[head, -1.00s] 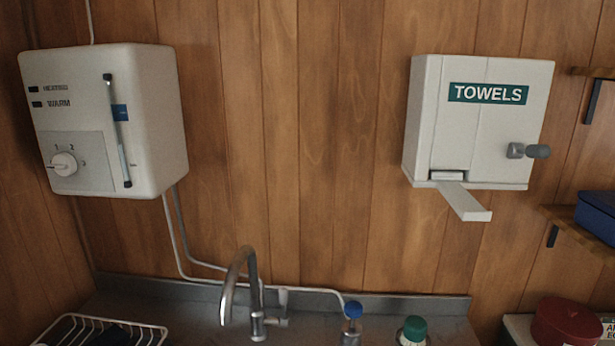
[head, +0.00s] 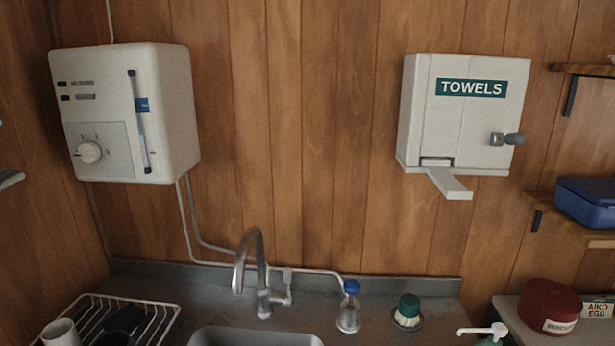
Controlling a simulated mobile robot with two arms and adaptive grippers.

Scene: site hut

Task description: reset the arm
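Neither of my grippers shows clearly in the head view. A white towel dispenser (head: 463,115) marked TOWELS hangs on the wood wall at the right. A pale flat lever or chute (head: 450,184) sticks out from its lower front and slopes down to the right. A grey crank knob (head: 507,139) is on its right side. A white water heater (head: 125,115) hangs at the left, with a round dial (head: 90,152) and an upright gauge. I cannot tell which part the task calls the arm.
Below are a sink (head: 255,337), a curved tap (head: 250,265), a dish rack (head: 150,317), a blue-topped bottle (head: 349,312) and a green-topped brush (head: 408,312). A blue box (head: 588,203) sits on a right shelf, a red tin (head: 547,306) below. A grey piece at the left edge is unclear.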

